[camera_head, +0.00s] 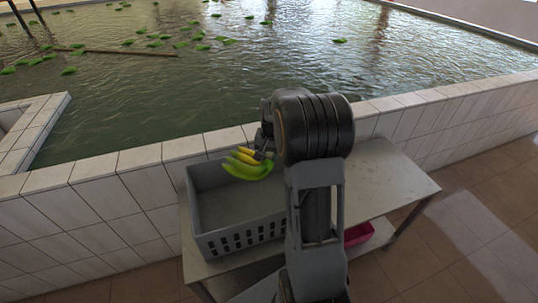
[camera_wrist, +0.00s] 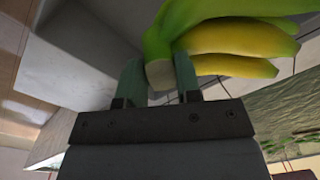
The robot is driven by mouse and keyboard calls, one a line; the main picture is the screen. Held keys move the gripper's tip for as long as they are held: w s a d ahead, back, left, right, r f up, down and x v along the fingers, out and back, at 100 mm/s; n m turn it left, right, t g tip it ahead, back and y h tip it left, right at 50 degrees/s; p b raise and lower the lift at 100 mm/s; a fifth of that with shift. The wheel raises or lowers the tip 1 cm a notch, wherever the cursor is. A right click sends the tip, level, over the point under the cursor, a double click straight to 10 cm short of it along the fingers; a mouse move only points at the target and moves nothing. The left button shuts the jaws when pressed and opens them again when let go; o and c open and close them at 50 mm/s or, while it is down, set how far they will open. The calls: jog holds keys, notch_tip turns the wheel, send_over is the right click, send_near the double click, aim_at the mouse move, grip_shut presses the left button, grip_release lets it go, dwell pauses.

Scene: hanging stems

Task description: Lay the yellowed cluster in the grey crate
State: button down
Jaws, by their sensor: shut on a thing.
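The yellowed cluster (camera_head: 247,164) is a small bunch of bananas, green on the lower side and yellow on top. It is held above the right back part of the grey crate (camera_head: 242,241). In the wrist view the cluster (camera_wrist: 232,38) hangs from its cut stem between the two fingers. My gripper (camera_wrist: 159,80) is shut on that stem. In the head view the fingers are partly hidden by my wrist. The crate's interior looks empty where it shows; my arm hides its right end.
The crate stands on a metal table (camera_head: 385,185) whose right part is clear. A pink container (camera_head: 358,234) sits on the lower shelf. Behind the table runs a white tiled wall (camera_head: 105,190), with a pool (camera_head: 200,85) and floating leaves beyond.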

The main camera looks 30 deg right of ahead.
notch_tip(320, 180, down, 22)
jog(key=b, duration=1.5)
jog(key=shift+f+b, duration=0.2)
jog(key=shift+b, duration=0.15)
dwell(0.5)
jog(key=c, duration=0.8)
grip_release()
jog(key=shift+o, duration=0.3)
jog(key=shift+s+f, duration=0.1)
jog(key=shift+f, duration=0.05)
jog(key=r+p, duration=0.4)
jog(key=r, duration=0.5)
jog(key=r+p, duration=0.4)
jog(key=r, duration=0.6)
jog(key=r+p, duration=0.5)
jog(key=r, duration=0.5)
jog(key=shift+s+d+r, duration=0.15)
jog(key=shift+s+d, duration=0.05)
jog(key=shift+d, duration=0.05)
jog(key=shift+s, duration=0.1)
